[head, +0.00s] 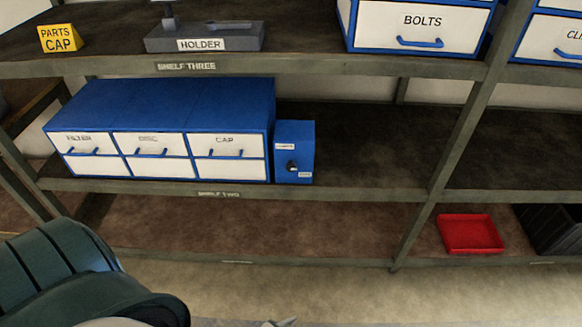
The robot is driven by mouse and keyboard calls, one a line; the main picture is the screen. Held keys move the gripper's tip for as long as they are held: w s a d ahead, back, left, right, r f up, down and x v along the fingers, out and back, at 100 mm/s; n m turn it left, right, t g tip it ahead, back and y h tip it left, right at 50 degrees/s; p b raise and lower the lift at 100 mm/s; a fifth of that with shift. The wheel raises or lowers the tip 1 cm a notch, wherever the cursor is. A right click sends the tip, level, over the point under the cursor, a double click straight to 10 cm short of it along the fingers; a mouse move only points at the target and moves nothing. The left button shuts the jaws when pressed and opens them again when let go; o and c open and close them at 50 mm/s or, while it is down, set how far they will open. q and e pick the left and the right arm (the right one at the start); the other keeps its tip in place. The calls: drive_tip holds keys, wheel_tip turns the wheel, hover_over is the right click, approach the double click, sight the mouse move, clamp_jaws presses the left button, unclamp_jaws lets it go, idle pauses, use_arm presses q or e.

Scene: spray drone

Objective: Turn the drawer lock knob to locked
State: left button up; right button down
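The drawer lock knob (292,166) is a small dark knob on the front of a narrow blue box (306,140) on shelf two. A small white label sits above it and another below it to the right; both are too small to read, and I cannot tell the knob's exact turn. The box stands at the right end of a blue drawer cabinet (170,103) with drawers marked FILTER, DISC and CAP, all looking shut. A dark green link of my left arm fills the lower left.
Shelf two is bare right of the lock box. Shelf three above carries a grey HOLDER stand (205,38), a yellow PARTS CAP sign (60,38) and a BOLTS drawer unit (420,25). A red tray (470,233) lies low at right, beyond a shelf post (447,150).

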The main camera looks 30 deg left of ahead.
sight(291, 168)
use_arm(q)
drive_tip(key=w+a+r+n+t+y+p, duration=0.15)
drive_tip(key=w+r+t+p, duration=0.25)
drive_tip(key=w+r, duration=0.7)
drive_tip(key=w+a+r+n+y+p, duration=0.1)
drive_tip(key=a+r+n+y+p, duration=0.1)
drive_tip(key=r, duration=0.5)
drive_tip(key=w+a+r+n+t+y+p, duration=0.1)
drive_tip(key=w+a+r+n+y+p, duration=0.1)
drive_tip(key=a+r+y, duration=0.2)
drive_tip(key=w+a+r+n+t+y+p, duration=0.1)
drive_tip(key=w+a+r+n+y+p, duration=0.1)
drive_tip(key=a+r, duration=0.4)
wheel_tip(291, 168, up, 5)
drive_tip(key=shift+a+r+y+p, duration=0.1)
drive_tip(key=shift+a+y+p, duration=0.35)
drive_tip(key=shift+y, duration=0.4)
use_arm(e)
drive_tip(key=s+d+r+g, duration=0.1)
drive_tip(key=s+d+r, duration=0.1)
drive_tip(key=s, duration=0.6)
drive_tip(key=s+d+r+g+h, duration=0.1)
drive_tip(key=s+d+r+g, duration=0.1)
drive_tip(key=s, duration=0.6)
drive_tip(key=shift+s+d+r, duration=0.2)
drive_tip(key=shift+s+d, duration=0.2)
drive_tip(key=shift+d, duration=0.2)
